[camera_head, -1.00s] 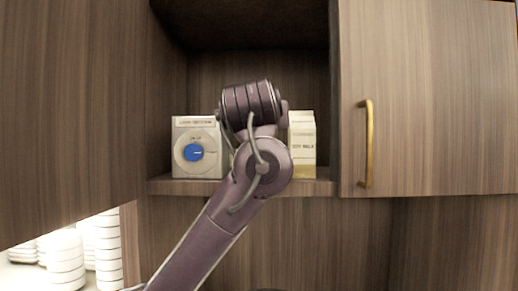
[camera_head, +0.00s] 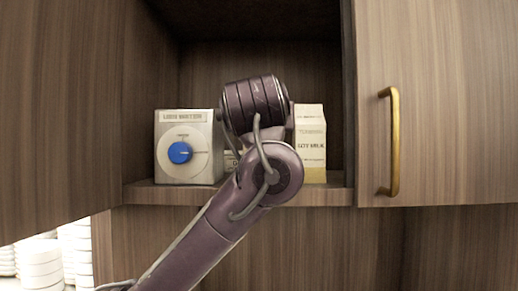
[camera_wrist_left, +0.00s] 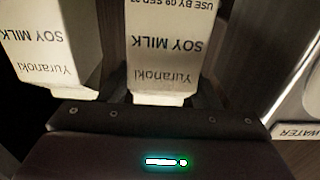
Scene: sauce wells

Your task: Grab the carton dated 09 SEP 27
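A soy milk carton (camera_wrist_left: 163,50) stands upside down in the left wrist view, straight ahead of my left gripper (camera_wrist_left: 160,98). Its top line reads "USE BY 09 SEP", with the last digits cut by the frame edge. Dark finger parts flank its near end, apart from each other; contact is not clear. A second soy milk carton (camera_wrist_left: 48,45) is to its left, its date out of frame. In the head view this second carton (camera_head: 311,145) is right of my left arm, which hides the gripper and most of the dated carton. My right gripper is not in view.
A white box with a blue dial (camera_head: 181,152) stands on the shelf (camera_head: 165,195) left of the arm; its label shows at the right in the wrist view. A cabinet door with a brass handle (camera_head: 393,140) bounds the right. White stacked dishes (camera_head: 40,262) are at lower left.

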